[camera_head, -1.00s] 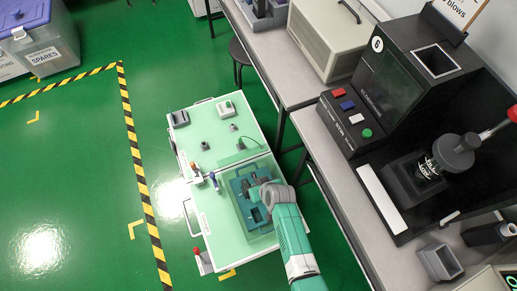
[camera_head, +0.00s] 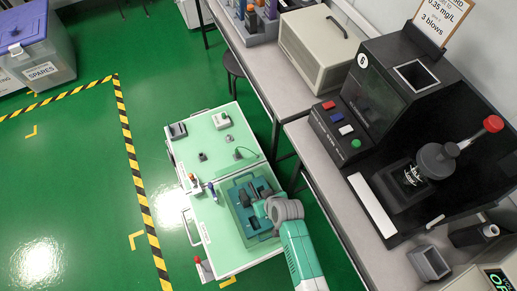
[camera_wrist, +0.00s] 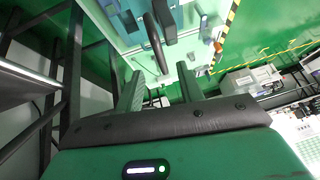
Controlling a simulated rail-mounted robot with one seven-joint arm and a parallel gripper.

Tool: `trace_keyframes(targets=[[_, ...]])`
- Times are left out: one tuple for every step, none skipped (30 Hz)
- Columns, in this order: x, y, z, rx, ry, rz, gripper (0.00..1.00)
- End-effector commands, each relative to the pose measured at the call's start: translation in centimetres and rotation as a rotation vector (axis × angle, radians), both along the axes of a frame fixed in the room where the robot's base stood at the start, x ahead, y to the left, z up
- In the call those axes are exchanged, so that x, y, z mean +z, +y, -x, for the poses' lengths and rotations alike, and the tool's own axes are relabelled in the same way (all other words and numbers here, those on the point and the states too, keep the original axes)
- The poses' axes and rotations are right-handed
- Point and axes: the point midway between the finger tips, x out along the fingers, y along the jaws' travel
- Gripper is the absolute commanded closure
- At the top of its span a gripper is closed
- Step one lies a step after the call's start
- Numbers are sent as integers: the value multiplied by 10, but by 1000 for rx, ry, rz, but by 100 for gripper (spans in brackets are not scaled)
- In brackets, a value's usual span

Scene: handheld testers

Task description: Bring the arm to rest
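My arm reaches in from the bottom of the head view over a pale green cart (camera_head: 208,130). My gripper (camera_head: 260,208) is above the teal tray (camera_head: 238,217) on the cart's near half, with dark items in the tray. A dark, curved object (camera_wrist: 155,42) shows beyond the fingertips. The exact gap between gripper and tray is hard to judge.
A grey bench (camera_head: 325,190) runs along the right with a black machine (camera_head: 385,105), a red-knobbed lever (camera_head: 493,123) and a beige box (camera_head: 318,50). A small grey open container (camera_head: 430,263) is at lower right.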

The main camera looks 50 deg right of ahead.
Motion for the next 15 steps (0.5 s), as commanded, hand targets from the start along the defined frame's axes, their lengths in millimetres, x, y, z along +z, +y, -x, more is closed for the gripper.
trace_keyframes(targets=[[-1,0,0,0,0,0,62],[-1,0,0,0,0,0,62],[-1,0,0,0,0,0,62],[-1,0,0,0,0,0,62],[-1,0,0,0,0,0,62],[-1,0,0,0,0,0,62],[-1,0,0,0,0,0,62],[-1,0,0,0,0,0,62],[-1,0,0,0,0,0,62],[-1,0,0,0,0,0,62],[2,0,-3,2,-5,3,62],[14,-2,-15,11,-26,21,62],[27,-3,-26,19,-47,38,62],[42,-4,-40,30,-74,58,62],[68,-5,-61,45,-119,89,62]])
